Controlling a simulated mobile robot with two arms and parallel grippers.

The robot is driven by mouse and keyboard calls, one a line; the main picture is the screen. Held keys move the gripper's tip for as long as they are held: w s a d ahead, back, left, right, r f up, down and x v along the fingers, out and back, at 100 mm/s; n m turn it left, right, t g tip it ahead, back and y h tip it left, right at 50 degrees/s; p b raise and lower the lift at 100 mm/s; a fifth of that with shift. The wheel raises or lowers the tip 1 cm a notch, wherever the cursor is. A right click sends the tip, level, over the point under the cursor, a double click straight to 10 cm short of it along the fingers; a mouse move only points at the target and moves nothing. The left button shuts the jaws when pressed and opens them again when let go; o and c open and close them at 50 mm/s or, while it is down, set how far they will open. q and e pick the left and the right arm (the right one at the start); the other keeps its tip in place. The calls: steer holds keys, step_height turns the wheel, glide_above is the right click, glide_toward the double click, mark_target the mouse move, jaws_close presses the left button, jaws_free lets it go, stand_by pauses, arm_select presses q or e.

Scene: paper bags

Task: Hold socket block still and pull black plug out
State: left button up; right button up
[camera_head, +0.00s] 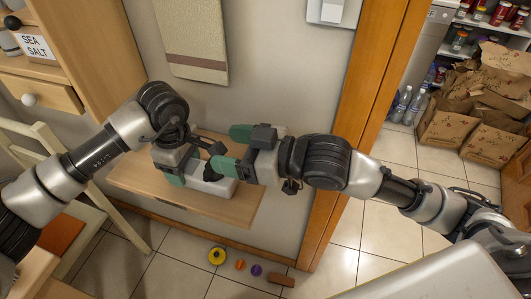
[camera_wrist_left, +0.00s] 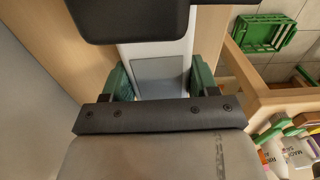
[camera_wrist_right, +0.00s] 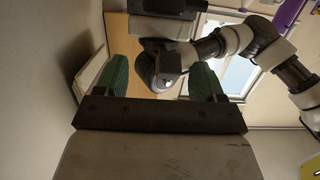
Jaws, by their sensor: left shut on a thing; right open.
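The white socket block (camera_head: 219,186) sits on a wooden shelf (camera_head: 240,208) against the wall. My left gripper (camera_head: 183,165) is shut on it; in the left wrist view its green fingers flank the white block (camera_wrist_left: 158,53). The black plug (camera_head: 211,173) seems to be the dark shape at the block's top, mostly hidden between the grippers. My right gripper (camera_head: 231,149) is open just above the block, one green finger farther back and one nearer. In the right wrist view, a rounded dark shape lies between its fingers; I cannot tell whether it is the plug.
A yellow ring (camera_head: 217,256), small round items and a brown block (camera_head: 281,279) lie on the tiled floor below. A chair (camera_head: 85,200) stands at the left. A wooden door frame (camera_head: 350,130) is right of the shelf, with paper bags (camera_head: 485,135) beyond.

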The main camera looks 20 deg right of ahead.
mark_target(211, 173)
steer(key=shift+h, duration=0.3)
steer(key=v, duration=0.2)
steer(key=f+v, duration=0.1)
steer(key=v, duration=0.5)
steer(key=shift+w+d+f, duration=0.1)
steer(key=shift+d+f, duration=0.25)
steer(key=shift+d, duration=0.1)
steer(key=shift+t+y, duration=0.3)
steer(key=shift+y, duration=0.4)
steer(key=w+a+f, duration=0.1)
steer(key=a+f, duration=0.1)
steer(key=w+a+f, duration=0.2)
steer(key=shift+w+a+f, duration=0.2)
steer(key=shift+w, duration=0.15)
steer(key=shift+s+a+x, duration=0.1)
steer(key=shift+s+x, duration=0.05)
steer(key=shift+x, duration=1.2)
steer(key=shift+s+a+x, duration=0.1)
steer(key=shift+s+x, duration=0.05)
steer(key=shift+x, duration=1.2)
steer(key=c, duration=1.1)
steer(key=shift+r, duration=0.1)
